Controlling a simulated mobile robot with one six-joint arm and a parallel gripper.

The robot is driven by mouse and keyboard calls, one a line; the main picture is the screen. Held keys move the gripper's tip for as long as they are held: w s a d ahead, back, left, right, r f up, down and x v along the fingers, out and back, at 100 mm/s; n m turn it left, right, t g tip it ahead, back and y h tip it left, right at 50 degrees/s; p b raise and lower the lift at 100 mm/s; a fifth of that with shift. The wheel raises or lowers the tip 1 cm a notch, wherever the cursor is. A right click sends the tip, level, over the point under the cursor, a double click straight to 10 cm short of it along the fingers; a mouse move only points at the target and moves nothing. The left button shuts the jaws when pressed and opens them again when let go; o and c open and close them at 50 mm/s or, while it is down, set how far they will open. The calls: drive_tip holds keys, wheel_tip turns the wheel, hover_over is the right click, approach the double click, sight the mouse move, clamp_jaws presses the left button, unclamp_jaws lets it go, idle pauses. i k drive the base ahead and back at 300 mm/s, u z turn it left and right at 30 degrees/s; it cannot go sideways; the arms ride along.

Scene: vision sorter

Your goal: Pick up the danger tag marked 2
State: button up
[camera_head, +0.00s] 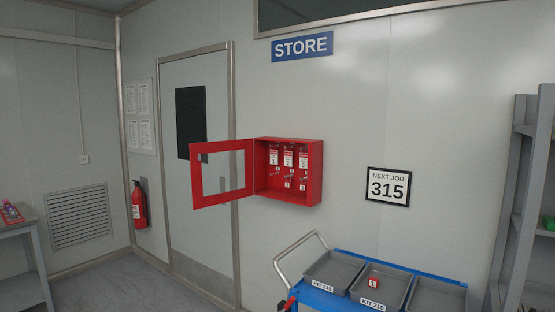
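A red wall cabinet (317,172) hangs on the wall with its windowed door (198,200) swung open to the left. Several red-and-white danger tags hang inside in a row: a left tag (274,158), a middle tag (288,159) and a right tag (303,160). Their digits are very small, and I cannot tell for sure which one is marked 2. Small metal items and small white labels hang below them. A red item with a white label that seems to read 1 (373,280) is in the middle trolley bin. My gripper is not in view.
A blue trolley (345,254) with grey bins marked KIT 315 (322,287) and KIT 210 (372,304) stands below right of the cabinet. A NEXT JOB 315 sign (388,187) hangs right. Grey shelving (520,190) is at right. Floor (150,290) is clear at left.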

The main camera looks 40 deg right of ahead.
sight(288, 155)
drive_tip(key=u, duration=0.05)
drive_tip(key=i, duration=1.55)
drive_tip(key=z, duration=0.35)
drive_tip(key=i, duration=1.4)
drive_tip(key=z, duration=0.35)
